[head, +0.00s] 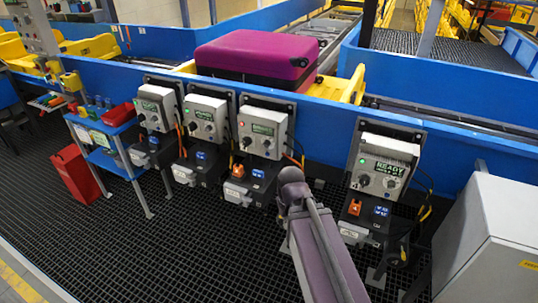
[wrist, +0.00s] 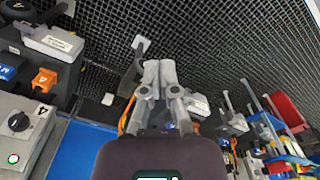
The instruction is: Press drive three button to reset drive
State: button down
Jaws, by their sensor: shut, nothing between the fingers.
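Several drive stations stand along the blue conveyor side in the head view. The third from the left, which I take as drive three (head: 262,133), has a grey control box with a green screen above a black unit. That unit carries an orange button (head: 238,171) and a blue button (head: 258,173). The rightmost station (head: 382,165) reads READY; its orange button, marked 4, shows in the wrist view (wrist: 44,80). My gripper (wrist: 158,66) is shut and empty, fingertips together over the dark floor grating. In the head view my arm hides it. Drive three's buttons are not clear in the wrist view.
A purple suitcase (head: 255,57) lies on the conveyor behind the stations. A light grey cabinet (head: 490,240) stands at the right. A blue shelf cart (head: 105,145) and red bin (head: 75,172) are at the left. The grating in front is clear.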

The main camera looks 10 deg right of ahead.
aim_at(267, 154)
jog(key=shift+a, duration=0.15)
jog(key=w+a+f+t+y+b, duration=0.1)
jog(key=w+a+f+t+b, duration=0.15)
jog(key=w+b, duration=0.35)
jog(key=w+a+f+t+y+b, duration=0.2)
jog(key=w+f+b, duration=0.15)
jog(key=w, duration=0.45)
jog(key=w+a+f+t+y+b, duration=0.1)
jog(key=w+a+f+t+b, duration=0.2)
jog(key=w, duration=0.4)
jog(key=w+d+f+m+t+b, duration=0.1)
jog(key=w+d+m+t+b, duration=0.1)
jog(key=w+t+b, duration=0.2)
jog(key=w+d+f+m+t+h+b, duration=0.1)
jog(key=w+f+m+t+b, duration=0.1)
jog(key=w+b, duration=0.9)
jog(key=shift+w+d+m+t, duration=0.35)
jog(key=shift+w+m+t, duration=0.35)
jog(key=shift+w+t, duration=1.1)
jog(key=shift+w+d+g, duration=0.1)
jog(key=shift+w+g, duration=0.35)
jog(key=shift+w, duration=0.1)
jog(key=w+d, duration=0.5)
jog(key=w, duration=0.2)
